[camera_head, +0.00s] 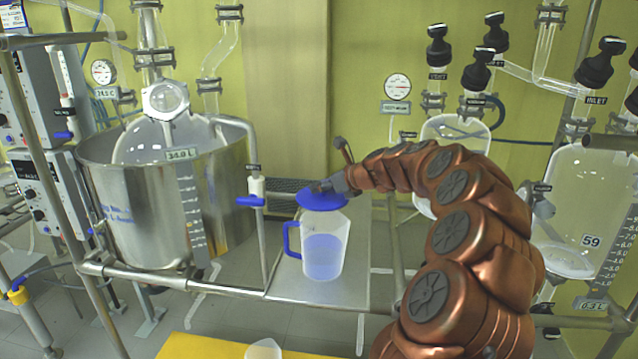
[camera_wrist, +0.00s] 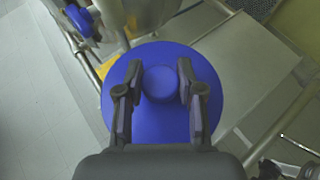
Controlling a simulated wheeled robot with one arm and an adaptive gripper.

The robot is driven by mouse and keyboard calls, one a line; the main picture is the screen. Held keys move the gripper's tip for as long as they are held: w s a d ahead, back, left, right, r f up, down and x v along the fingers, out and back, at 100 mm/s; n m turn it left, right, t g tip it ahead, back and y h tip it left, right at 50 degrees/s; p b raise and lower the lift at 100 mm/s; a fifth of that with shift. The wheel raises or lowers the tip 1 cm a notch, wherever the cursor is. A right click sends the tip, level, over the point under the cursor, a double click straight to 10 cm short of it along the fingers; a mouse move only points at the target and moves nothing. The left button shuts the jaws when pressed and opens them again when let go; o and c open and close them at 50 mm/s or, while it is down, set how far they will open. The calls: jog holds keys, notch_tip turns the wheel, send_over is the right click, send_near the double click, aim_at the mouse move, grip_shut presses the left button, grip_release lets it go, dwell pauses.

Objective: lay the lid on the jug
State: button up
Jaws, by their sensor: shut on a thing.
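The blue lid (camera_head: 322,200) is a round disc with a knob in the middle. In the wrist view the lid (camera_wrist: 160,118) fills the centre, and my gripper (camera_wrist: 160,85) is shut on its knob, one finger on each side. In the head view my gripper (camera_head: 330,187) is just above the lid. The jug (camera_head: 325,257) is clear with a blue handle on its left and blue liquid inside. It stands upright on the metal shelf. The lid is at the jug's mouth; whether it touches the rim, I cannot tell. In the wrist view the lid hides the jug.
The metal shelf (camera_head: 345,291) has bare room in front of and right of the jug. A steel vessel (camera_head: 140,205) and a pipe with a blue valve lever (camera_head: 250,201) stand to the left. Glass reactors (camera_head: 585,215) stand at right. A yellow surface (camera_head: 205,347) is in front.

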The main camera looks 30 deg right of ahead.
jog(key=shift+f+b, duration=2.85)
jog(key=shift+b, duration=0.15)
jog(key=shift+s+f+p, duration=0.1)
jog(key=shift+f+p, duration=0.25)
jog(key=shift+f, duration=0.1)
jog(key=o, duration=1.2)
jog(key=shift+s+r, duration=0.1)
jog(key=v, duration=1.1)
jog(key=shift+s+r, duration=0.1)
jog(key=shift+s, duration=0.3)
